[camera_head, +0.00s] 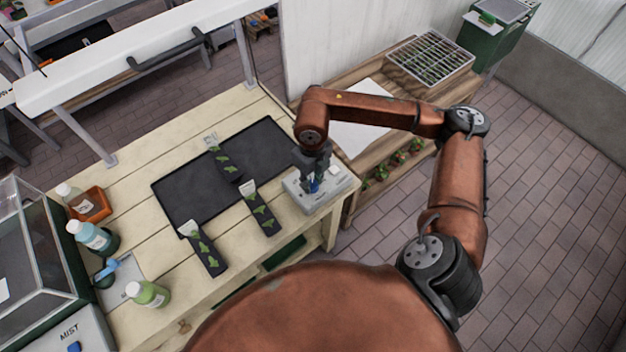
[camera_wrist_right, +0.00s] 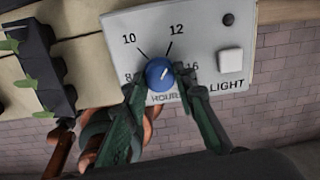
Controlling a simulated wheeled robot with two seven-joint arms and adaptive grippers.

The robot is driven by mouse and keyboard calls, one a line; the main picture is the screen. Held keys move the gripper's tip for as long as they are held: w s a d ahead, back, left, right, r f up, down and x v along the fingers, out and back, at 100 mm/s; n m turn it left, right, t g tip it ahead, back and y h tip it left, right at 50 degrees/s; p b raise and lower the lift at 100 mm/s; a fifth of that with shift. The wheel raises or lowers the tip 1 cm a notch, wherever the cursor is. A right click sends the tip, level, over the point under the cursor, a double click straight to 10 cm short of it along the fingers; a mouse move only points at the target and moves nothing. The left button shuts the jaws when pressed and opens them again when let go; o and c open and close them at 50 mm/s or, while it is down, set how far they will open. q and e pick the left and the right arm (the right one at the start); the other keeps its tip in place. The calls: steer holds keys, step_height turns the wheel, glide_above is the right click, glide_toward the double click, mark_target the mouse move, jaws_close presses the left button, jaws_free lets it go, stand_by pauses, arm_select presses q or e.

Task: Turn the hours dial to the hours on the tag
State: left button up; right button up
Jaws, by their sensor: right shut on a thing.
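The grey light control box (camera_head: 330,192) sits at the right end of the wooden bench. In the right wrist view its panel (camera_wrist_right: 205,25) carries a blue hours dial (camera_wrist_right: 159,73) among the numbers 8, 10, 12 and 16. The dial's pale mark points up and slightly right, roughly toward 12. My right gripper (camera_head: 314,178) reaches down over the box; its fingers (camera_wrist_right: 164,84) are closed on the dial from both sides. White tags (camera_head: 248,188) stand on dark strips of seedlings; their writing is too small to read. My left gripper is not in view.
A white square button (camera_wrist_right: 231,62) and dark round lamp are on the same panel. A black mat (camera_head: 190,190) and plant strips lie left of the box. Bottles (camera_head: 92,236) stand at the bench's left end. A low shelf with a seedling tray (camera_head: 430,60) is behind.

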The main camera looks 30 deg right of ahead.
mark_target(312, 184)
steer(key=m+p, duration=0.2)
steer(key=m, duration=0.3)
steer(key=shift+r, duration=0.15)
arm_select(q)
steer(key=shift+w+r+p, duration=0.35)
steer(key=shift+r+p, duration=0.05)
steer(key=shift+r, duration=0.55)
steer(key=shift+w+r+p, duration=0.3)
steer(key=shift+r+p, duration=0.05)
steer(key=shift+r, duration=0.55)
arm_select(e)
steer(key=shift+m, duration=2.4)
steer(key=shift+w, duration=0.1)
steer(key=o, duration=1.2)
steer(key=shift+c, duration=0.2)
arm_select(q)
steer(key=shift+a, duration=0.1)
arm_select(e)
step_height(312, 184, up, 12)
